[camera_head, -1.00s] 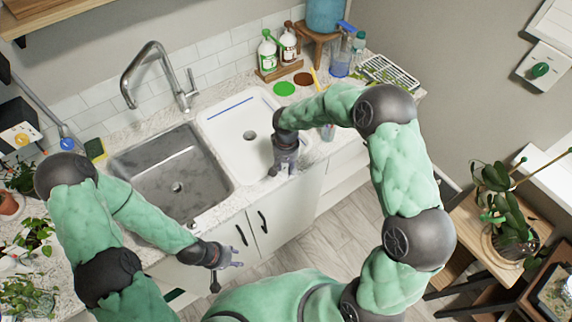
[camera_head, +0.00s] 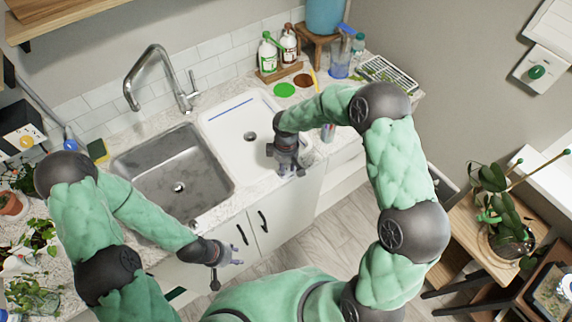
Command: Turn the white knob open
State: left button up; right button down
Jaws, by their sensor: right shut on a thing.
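I cannot make out a white knob in the head view. My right gripper (camera_head: 287,170) points down at the front edge of the counter, in front of the white sink basin (camera_head: 232,128). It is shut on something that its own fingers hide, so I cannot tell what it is. My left gripper (camera_head: 236,255) is low in front of the cabinet doors, with its fingers apart and nothing visible between them. A green knob (camera_head: 537,72) sits on a pale plate on the right wall.
The steel sink (camera_head: 165,190) and tap (camera_head: 160,75) lie behind my arms. Bottles (camera_head: 268,52) and a drying rack (camera_head: 388,75) stand at the back. A plant table (camera_head: 480,235) is at right. Pots and leaves crowd the left counter. The floor between is clear.

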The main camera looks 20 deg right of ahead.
aim_at(286, 167)
jog(key=shift+n+p, duration=0.45)
jog(key=shift+n, duration=1.55)
jog(key=c, duration=0.9)
grip_release()
jog(key=shift+c, duration=0.2)
jog(key=shift+r, duration=0.1)
notch_tip(286, 167, up, 12)
